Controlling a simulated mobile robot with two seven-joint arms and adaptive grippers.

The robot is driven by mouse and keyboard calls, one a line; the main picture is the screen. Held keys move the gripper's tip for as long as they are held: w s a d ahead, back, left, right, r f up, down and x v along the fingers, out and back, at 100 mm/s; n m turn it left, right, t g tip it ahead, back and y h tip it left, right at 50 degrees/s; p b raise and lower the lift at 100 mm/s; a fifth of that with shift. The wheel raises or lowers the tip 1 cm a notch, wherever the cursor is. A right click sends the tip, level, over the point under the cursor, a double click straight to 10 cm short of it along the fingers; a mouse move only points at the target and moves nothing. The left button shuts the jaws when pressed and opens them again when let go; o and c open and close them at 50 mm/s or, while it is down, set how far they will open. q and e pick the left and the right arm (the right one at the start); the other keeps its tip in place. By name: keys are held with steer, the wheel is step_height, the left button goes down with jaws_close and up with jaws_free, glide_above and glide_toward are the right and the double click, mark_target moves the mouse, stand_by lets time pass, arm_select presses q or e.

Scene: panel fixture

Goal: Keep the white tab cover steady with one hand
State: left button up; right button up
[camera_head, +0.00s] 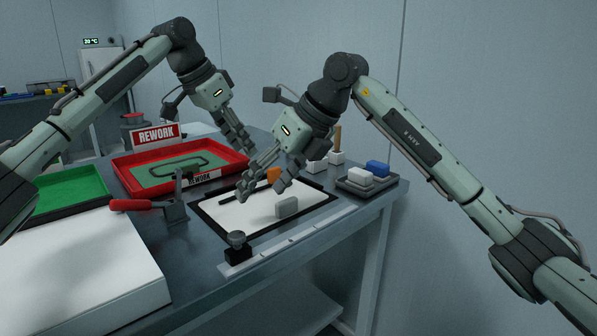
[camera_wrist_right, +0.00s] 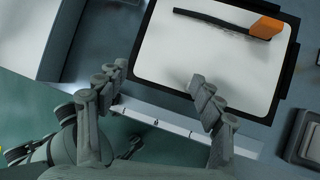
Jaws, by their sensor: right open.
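A small pale grey-white block (camera_head: 287,207) stands on the white, black-framed panel (camera_head: 243,217); it may be the tab cover, but I cannot tell for sure. Another white block (camera_head: 359,176) sits beside a blue one in the small grey tray. My right gripper (camera_head: 264,190) is open above the panel, its fingers apart. In the right wrist view its fingers (camera_wrist_right: 155,85) spread over the panel's near edge, with nothing seen between them; the block is not clearly visible there. My left gripper (camera_head: 238,133) hangs in the air behind the panel; its finger opening is unclear.
A black tool with an orange handle (camera_head: 273,174) lies on the panel. A red-handled clamp (camera_head: 130,205) and a black knob (camera_head: 237,243) stand beside it. The red rework tray (camera_head: 122,171), green tray (camera_head: 72,190) and white box (camera_head: 80,270) crowd the left.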

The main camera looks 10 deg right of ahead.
mark_target(288, 201)
steer(key=w+d+r+h, duration=0.1)
steer(key=w+d+h, duration=0.15)
steer(key=d, duration=0.35)
steer(key=shift+m+t+h, duration=0.3)
steer(key=shift+m+h, duration=0.1)
steer(key=shift+h, duration=0.05)
steer(key=shift+s+x, duration=0.2)
steer(key=shift+x, duration=1.55)
steer(key=shift+s+x, duration=0.15)
steer(key=shift+x, duration=1.55)
steer(key=shift+a+f, duration=0.1)
steer(key=shift+a, duration=0.05)
